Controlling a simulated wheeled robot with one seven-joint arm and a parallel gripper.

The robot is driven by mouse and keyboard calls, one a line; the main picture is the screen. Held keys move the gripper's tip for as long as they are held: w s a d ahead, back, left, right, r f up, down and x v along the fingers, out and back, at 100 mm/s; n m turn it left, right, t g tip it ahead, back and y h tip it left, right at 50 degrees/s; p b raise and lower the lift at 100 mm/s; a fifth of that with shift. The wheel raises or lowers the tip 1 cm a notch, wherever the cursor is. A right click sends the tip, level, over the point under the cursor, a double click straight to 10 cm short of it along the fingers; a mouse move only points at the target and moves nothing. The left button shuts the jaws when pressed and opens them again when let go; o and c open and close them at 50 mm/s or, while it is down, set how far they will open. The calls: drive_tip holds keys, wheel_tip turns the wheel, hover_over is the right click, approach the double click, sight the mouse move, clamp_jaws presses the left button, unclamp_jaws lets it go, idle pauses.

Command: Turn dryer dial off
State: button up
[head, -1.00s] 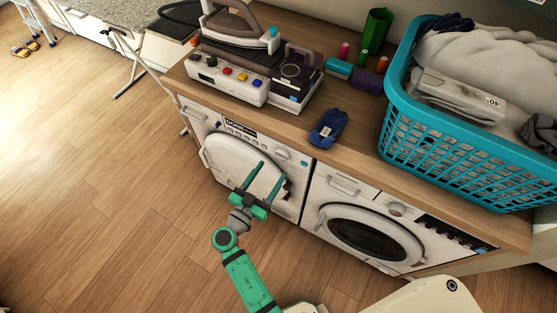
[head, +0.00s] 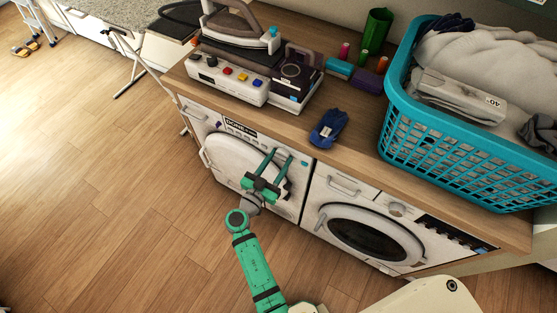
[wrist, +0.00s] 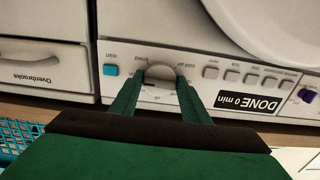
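The white dryer (head: 285,209) is the left machine under the counter, its round door (head: 222,160) seemingly closed. In the wrist view, upside down, its pale round dial (wrist: 160,72) sits between a teal start button (wrist: 110,70) and a row of pale buttons. My green gripper (head: 278,163) is at the dryer's front panel, and the dial is hidden or too small to make out in the head view. In the wrist view my gripper (wrist: 160,82) is open, one finger on each side of the dial. I cannot tell whether the fingertips touch it.
A washer (head: 395,215) stands right of the dryer. The display (wrist: 257,103) reads DONE 0 min. On the counter are a blue cloth item (head: 328,128), an iron (head: 235,25), and a teal laundry basket (head: 450,155).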

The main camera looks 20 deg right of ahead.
idle(0.3)
drive_tip(key=shift+s+n, duration=0.15)
drive_tip(key=shift+n, duration=8.75)
drive_tip(key=o, duration=1)
